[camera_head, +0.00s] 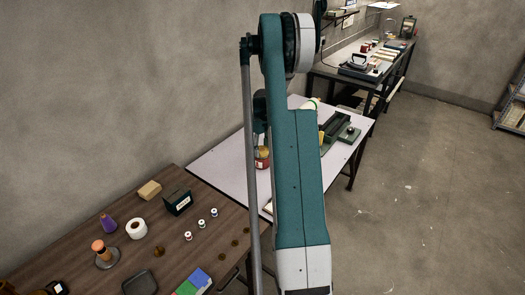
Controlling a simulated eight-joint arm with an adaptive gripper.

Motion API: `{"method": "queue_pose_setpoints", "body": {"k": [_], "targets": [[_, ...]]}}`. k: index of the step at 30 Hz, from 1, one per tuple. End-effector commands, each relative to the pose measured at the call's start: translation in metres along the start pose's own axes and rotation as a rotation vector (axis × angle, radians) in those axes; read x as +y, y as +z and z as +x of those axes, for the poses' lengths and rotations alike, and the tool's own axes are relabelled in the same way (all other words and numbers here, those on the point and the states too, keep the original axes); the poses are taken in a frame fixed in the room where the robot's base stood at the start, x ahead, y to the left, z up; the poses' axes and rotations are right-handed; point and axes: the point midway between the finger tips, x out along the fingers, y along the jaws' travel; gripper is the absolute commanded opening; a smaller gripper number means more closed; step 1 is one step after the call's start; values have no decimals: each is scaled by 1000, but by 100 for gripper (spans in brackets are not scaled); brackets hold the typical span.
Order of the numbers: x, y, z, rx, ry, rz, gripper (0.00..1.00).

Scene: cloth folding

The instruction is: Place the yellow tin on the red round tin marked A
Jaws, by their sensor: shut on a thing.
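A red tin (262,162) with a pale yellowish patch shows on the light table, just left of my arm and partly hidden by it. I cannot read a mark A on it. A small yellow patch (321,138) shows at the right edge of my arm; I cannot tell whether it is the yellow tin. My gripper's fingertips are hidden behind the large teal arm link. A dark part, perhaps of my wrist, shows just above the red tin. What the jaws hold cannot be seen.
The light table (217,155) bears a dark green device (338,128) right of my arm. The brown table (222,212) in front holds a tape roll (136,229), a dark box (178,201), a tan block (149,190) and several small items. A grey workbench stands behind.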

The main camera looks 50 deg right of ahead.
Motion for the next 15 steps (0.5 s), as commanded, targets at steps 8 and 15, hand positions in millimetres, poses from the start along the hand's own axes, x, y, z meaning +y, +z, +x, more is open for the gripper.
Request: {"method": "queue_pose_setpoints", "body": {"k": [8,15], "targets": [[0,0,3,0,0,0,25],[0,0,3,0,0,0,58]]}}
